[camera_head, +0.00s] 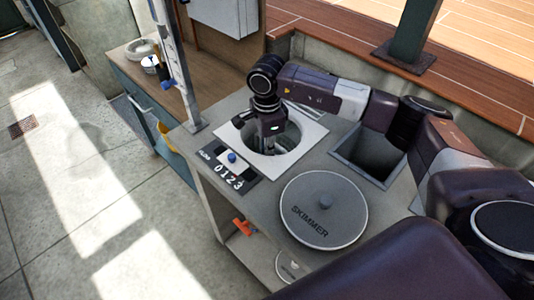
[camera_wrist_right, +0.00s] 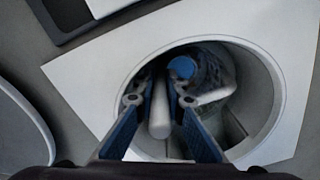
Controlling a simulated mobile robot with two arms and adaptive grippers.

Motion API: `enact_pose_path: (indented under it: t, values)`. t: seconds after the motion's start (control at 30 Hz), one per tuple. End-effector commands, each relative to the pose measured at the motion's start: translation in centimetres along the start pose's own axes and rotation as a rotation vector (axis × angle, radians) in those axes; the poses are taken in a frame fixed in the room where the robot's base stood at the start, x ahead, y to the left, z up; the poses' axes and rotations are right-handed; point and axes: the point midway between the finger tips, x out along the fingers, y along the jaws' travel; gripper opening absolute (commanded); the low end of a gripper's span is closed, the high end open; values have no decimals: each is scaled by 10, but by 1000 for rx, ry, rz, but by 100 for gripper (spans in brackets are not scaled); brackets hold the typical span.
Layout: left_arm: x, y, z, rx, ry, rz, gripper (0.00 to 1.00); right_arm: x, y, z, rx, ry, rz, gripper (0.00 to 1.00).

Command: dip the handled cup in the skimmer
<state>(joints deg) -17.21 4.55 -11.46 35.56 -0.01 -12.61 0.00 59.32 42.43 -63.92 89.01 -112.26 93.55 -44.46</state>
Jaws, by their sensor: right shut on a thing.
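The skimmer is a round well (camera_head: 289,138) in a white square plate (camera_head: 315,131) on the grey counter. My right gripper (camera_head: 272,134) points down into this well. In the right wrist view my right gripper (camera_wrist_right: 160,101) has its blue fingers shut on a pale rod-like handle (camera_wrist_right: 160,118), which I take for the handled cup's. A speckled, partly clear shape with a blue round part (camera_wrist_right: 182,67) lies just beyond it in the well. Whether this shape is the cup or something in the skimmer, I cannot tell. My left gripper is not in view.
The round grey lid marked SKIMMER (camera_head: 323,210) lies on the counter in front of the well. A dial plate with a blue knob (camera_head: 232,157) is at the left. A square opening (camera_head: 368,155) lies to the right. A grey post (camera_head: 178,65) stands at the back left.

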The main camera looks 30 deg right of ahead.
Motion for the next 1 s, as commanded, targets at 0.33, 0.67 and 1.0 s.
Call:
enact_pose_path:
  t: [0.33,0.67,1.0]
  values:
    - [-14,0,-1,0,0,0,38,-23,0,0,0,0,-1,0]
    - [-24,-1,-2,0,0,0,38,-43,0,0,1,0,-1,0]
    - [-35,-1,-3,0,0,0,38,-64,0,0,1,0,-1,0]
